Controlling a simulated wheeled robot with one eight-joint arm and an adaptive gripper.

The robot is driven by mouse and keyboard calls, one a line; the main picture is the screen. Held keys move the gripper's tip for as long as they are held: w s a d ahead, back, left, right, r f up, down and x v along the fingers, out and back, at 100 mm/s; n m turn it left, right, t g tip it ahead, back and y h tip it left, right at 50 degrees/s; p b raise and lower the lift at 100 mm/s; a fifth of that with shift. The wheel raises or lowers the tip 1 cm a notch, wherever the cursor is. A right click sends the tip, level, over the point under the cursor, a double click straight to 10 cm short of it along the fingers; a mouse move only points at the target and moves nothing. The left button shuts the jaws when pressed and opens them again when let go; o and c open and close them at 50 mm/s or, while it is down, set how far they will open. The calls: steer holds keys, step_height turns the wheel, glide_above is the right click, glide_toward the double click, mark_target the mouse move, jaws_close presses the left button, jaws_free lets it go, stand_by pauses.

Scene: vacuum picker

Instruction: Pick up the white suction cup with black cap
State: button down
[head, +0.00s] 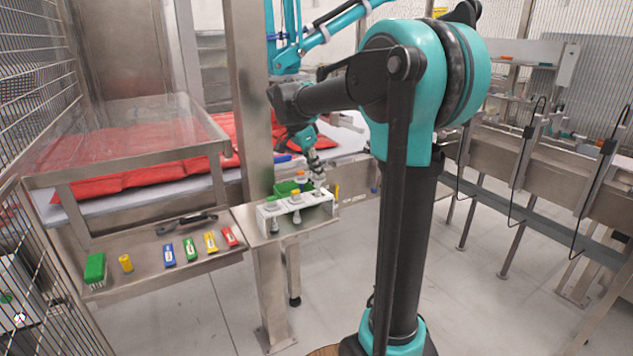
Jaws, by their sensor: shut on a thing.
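A white rack (328,211) sits on a small metal shelf beside the steel post. Suction cups stand in its slots, one with a green cap (271,200) and one with a yellow cap (295,194). My gripper (317,172) points down over the rack's right end. It is shut on a small pale and dark piece (319,188) there, which looks like the white suction cup with black cap. The jaws hide part of it. I cannot tell whether it is seated in its slot or lifted.
A green bin (287,188) and other small parts are behind the rack. A metal tray (145,262) on the left holds a green box (95,267), a yellow piece (126,263), several coloured packets and a dark tool (187,223). The steel post (250,110) stands close to the rack.

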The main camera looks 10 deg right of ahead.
step_height(320, 180, up, 15)
steer(key=shift+f, duration=0.2)
stand_by(0.6)
